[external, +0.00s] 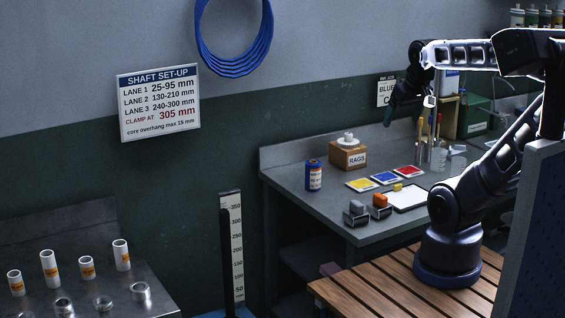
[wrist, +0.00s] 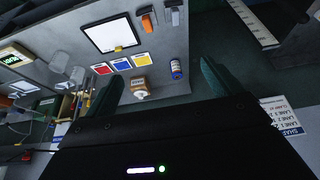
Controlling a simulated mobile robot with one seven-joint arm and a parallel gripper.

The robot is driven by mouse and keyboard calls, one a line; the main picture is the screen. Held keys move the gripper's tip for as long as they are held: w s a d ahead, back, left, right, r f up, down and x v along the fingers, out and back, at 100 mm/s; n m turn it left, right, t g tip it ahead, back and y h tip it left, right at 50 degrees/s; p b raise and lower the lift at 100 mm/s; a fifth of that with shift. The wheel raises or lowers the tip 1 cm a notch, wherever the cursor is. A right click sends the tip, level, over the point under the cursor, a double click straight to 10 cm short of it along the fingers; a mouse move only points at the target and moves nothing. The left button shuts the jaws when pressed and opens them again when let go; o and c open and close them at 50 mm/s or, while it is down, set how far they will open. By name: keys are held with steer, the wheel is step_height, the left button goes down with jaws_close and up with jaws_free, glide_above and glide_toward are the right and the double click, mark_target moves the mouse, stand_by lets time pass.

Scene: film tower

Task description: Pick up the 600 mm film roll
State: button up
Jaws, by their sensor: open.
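Several white film rolls with orange labels stand upright on the metal bench (external: 60,225) at the lower left of the external view. They differ in height: a short one (external: 15,283), a tall one (external: 49,269), another short one (external: 87,268) and a tall one (external: 121,255). Their label text is too small to read, so I cannot tell which is the 600 mm roll. My gripper (external: 396,101) is open and empty, raised above the grey workbench, far from the rolls. Its dark green fingers are spread in the wrist view (wrist: 160,72), where no film roll shows.
The grey workbench (external: 330,212) carries a RAGS box (external: 348,156), a blue bottle (external: 314,175), coloured cards (external: 387,178) and a white pad (external: 407,198). A height scale (external: 233,245) stands between the benches. Metal rings (external: 140,291) sit before the rolls. A shaft set-up sign (external: 158,102) hangs on the wall.

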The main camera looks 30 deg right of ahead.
stand_by(0.3)
steer(key=c, duration=0.4)
steer(key=shift+o, duration=0.2)
steer(key=m+h, duration=0.1)
steer(key=m, duration=0.2)
glide_above(312, 171)
steer(key=s+d, duration=0.1)
steer(key=s, duration=0.1)
step_height(312, 171, down, 21)
steer(key=shift+w+x, duration=0.1)
steer(key=shift+x, duration=2.7)
steer(key=shift+w+x, duration=0.15)
steer(key=shift+x, duration=2.6)
